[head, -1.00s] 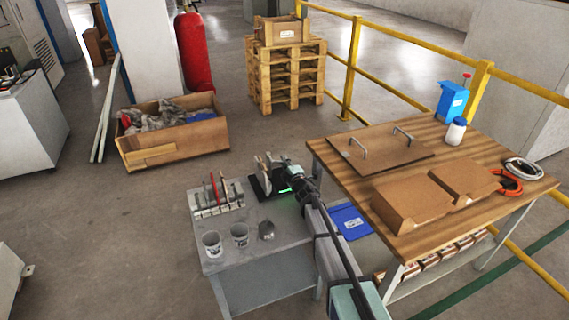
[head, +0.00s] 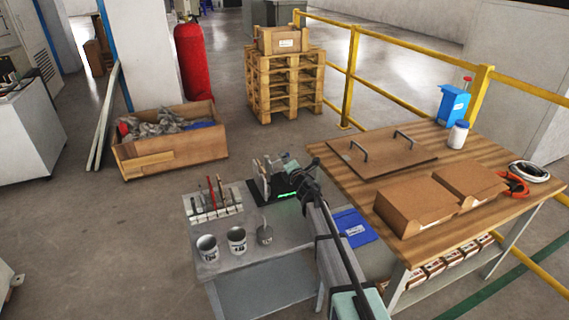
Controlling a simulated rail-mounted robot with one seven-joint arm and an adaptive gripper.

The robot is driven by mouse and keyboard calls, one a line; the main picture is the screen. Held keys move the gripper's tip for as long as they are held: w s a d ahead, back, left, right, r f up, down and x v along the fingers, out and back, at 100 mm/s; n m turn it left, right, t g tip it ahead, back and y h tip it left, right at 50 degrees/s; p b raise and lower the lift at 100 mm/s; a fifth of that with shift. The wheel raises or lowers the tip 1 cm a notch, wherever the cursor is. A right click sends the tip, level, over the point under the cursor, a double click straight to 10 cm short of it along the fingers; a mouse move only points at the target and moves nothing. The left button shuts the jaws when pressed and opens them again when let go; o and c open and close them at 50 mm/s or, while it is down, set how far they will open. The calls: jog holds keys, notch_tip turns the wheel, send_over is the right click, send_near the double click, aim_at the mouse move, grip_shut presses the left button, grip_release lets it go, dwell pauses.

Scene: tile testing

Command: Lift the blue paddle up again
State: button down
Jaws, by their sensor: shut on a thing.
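My gripper (head: 285,176) is over the back right of the small grey table (head: 265,247), at a dark stand (head: 258,192) with upright pale plates. It is small and partly covered by my own arm. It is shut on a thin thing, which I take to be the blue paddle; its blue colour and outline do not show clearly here. I cannot tell whether that thing touches the stand or hangs clear of it. A green light glows just below the gripper.
A tool rack (head: 213,205) with a red handle stands left of the stand. A blue flat case (head: 353,228) lies to the right, beside the wooden workbench (head: 345,170).

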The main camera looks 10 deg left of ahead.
jog(key=shift+a+r+n, duration=0.15)
jog(key=shift+r+n, duration=0.15)
jog(key=c, duration=1.3)
grip_release()
jog(key=shift+r, duration=0.1)
jog(key=v, duration=1.2)
